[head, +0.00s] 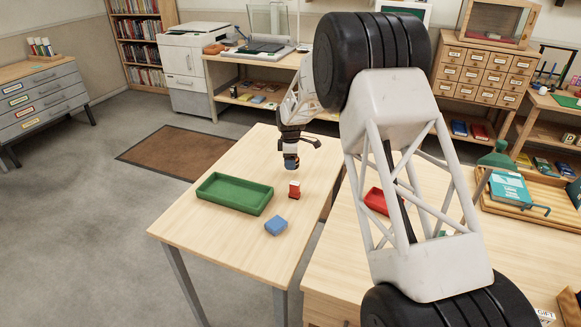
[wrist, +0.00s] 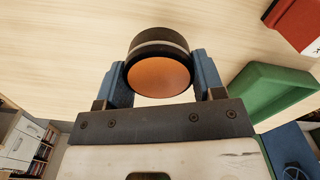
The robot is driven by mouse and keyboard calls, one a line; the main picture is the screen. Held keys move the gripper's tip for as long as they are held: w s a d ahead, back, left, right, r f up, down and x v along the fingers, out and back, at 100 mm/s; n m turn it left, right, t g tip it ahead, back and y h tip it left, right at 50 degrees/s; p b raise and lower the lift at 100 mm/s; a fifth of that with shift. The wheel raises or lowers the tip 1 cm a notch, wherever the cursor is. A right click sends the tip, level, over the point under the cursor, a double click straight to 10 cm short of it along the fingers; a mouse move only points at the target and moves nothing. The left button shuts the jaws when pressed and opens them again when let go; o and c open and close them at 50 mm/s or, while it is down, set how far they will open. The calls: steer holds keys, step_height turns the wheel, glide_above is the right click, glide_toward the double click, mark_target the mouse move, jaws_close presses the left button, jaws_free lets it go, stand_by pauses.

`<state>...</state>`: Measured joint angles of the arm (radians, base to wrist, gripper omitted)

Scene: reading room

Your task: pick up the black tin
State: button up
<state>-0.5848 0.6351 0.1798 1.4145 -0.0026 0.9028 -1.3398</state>
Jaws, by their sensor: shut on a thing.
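The black tin (wrist: 160,47) shows in the wrist view between the two blue fingers of my gripper (wrist: 163,72). It has a dark side, a pale band and an orange-brown round end facing the camera. The fingers are shut on it, one on each side. In the head view my gripper (head: 291,162) points down over the small wooden table (head: 215,240), towards its far side. The tin is too small there to tell apart from the fingers, and I cannot tell its exact height above the table.
A green tray (head: 226,206) lies left of my gripper on the table and also shows in the wrist view (wrist: 268,92). A small red box (head: 294,191) stands close below the gripper. A blue block (head: 276,226) lies nearer the front. The table's left front is clear.

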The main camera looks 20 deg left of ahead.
steer(key=shift+r, duration=3.05)
steer(key=shift+s, duration=0.1)
